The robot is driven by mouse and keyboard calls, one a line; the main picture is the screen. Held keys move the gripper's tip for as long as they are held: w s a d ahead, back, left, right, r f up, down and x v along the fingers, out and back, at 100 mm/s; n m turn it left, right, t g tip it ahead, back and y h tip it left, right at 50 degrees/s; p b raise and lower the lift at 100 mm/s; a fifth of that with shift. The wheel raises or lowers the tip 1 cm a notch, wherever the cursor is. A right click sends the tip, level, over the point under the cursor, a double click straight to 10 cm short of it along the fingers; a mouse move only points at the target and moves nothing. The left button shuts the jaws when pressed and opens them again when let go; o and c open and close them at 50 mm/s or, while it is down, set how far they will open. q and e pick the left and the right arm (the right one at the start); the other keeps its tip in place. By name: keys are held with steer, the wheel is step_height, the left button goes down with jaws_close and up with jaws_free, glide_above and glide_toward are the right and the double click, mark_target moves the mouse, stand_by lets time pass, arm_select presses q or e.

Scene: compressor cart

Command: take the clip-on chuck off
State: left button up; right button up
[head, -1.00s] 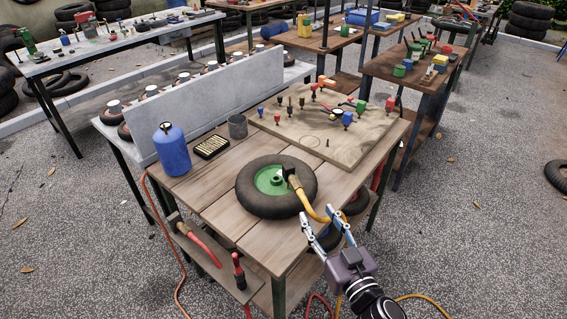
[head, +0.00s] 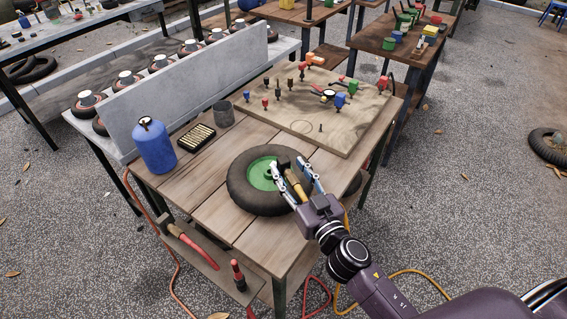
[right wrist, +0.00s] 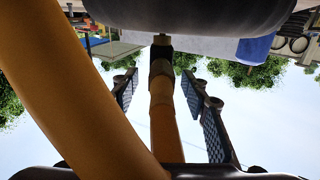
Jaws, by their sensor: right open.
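A dark tyre with a green hub (head: 258,176) lies flat on the wooden cart top. The clip-on chuck with its yellow hose (head: 295,186) sits at the right side of the hub. My right gripper (head: 291,174) is open, with one finger on each side of the chuck. In the right wrist view the chuck's dark collar (right wrist: 161,62) and yellow stem (right wrist: 164,115) run between the open fingers (right wrist: 161,88), with gaps on both sides. The valve under the chuck is hidden. My left gripper is not in view.
A blue tank (head: 154,147), a dark tray (head: 196,137) and a grey cup (head: 223,113) stand at the cart's back left. A board (head: 345,132) with several coloured fittings lies behind the tyre. The yellow hose (right wrist: 75,90) crosses close to the wrist camera.

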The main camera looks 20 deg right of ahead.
steer(key=shift+w+a, duration=0.15)
steer(key=shift+w, duration=1.1)
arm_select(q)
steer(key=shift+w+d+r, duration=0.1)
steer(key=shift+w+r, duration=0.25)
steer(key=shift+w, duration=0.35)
arm_select(e)
jaws_close()
steer(key=shift+r+p, duration=0.4)
steer(key=shift+r, duration=0.2)
step_height(320, 180, up, 7)
steer(key=p, duration=0.2)
steer(key=shift+p, duration=0.3)
step_height(320, 180, up, 12)
steer(key=p, duration=0.2)
glide_above(286, 169)
arm_select(q)
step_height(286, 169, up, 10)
steer(key=p, duration=0.4)
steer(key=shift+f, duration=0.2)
arm_select(e)
step_height(286, 169, up, 5)
steer(key=shift+f, duration=0.1)
